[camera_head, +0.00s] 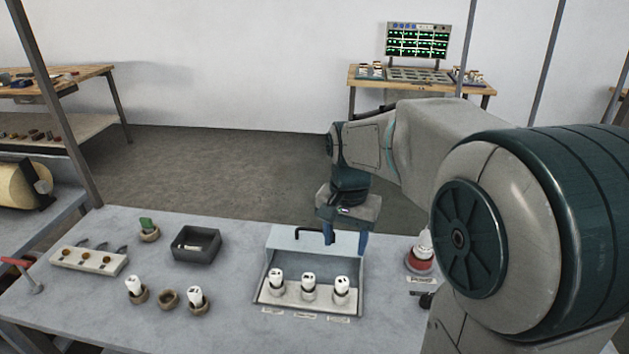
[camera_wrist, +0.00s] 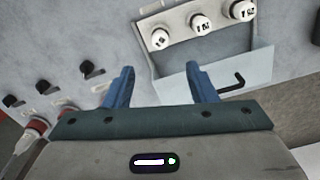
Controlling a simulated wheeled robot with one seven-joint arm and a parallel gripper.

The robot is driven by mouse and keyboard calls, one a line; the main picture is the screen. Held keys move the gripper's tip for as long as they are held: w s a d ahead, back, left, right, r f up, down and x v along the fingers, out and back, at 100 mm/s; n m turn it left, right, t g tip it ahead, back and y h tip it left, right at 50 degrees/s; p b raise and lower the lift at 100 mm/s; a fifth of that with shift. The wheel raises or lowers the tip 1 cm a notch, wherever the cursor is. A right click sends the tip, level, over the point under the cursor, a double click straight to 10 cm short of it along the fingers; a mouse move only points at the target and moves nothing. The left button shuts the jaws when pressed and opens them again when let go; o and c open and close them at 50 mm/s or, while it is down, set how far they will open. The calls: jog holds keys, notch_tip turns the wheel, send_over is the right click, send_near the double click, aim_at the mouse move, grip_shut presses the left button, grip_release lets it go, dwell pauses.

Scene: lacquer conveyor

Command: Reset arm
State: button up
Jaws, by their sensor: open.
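My gripper (camera_head: 346,240) hangs above the back edge of a grey box in the head view. Its two blue fingers are apart with nothing between them, and they also show in the wrist view (camera_wrist: 159,72). The box holds a row of three white-capped bottles (camera_head: 308,284), which show upside down in the wrist view (camera_wrist: 200,24). Its pale lid panel (camera_head: 282,238) stands raised at the back, with a dark bent handle partly behind my gripper. My arm reaches in from the right.
A monitor (camera_head: 417,40) stands on a far bench.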

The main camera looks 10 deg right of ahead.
jog(key=s+f+n+t, duration=0.1)
jog(key=s+n+t, duration=0.2)
jog(key=s, duration=1)
jog(key=n, duration=0.3)
jog(key=shift+s+n, duration=0.3)
jog(key=shift+s, duration=0.1)
jog(key=shift+c, duration=0.3)
jog(key=c, duration=0.4)
jog(key=shift+d, duration=0.2)
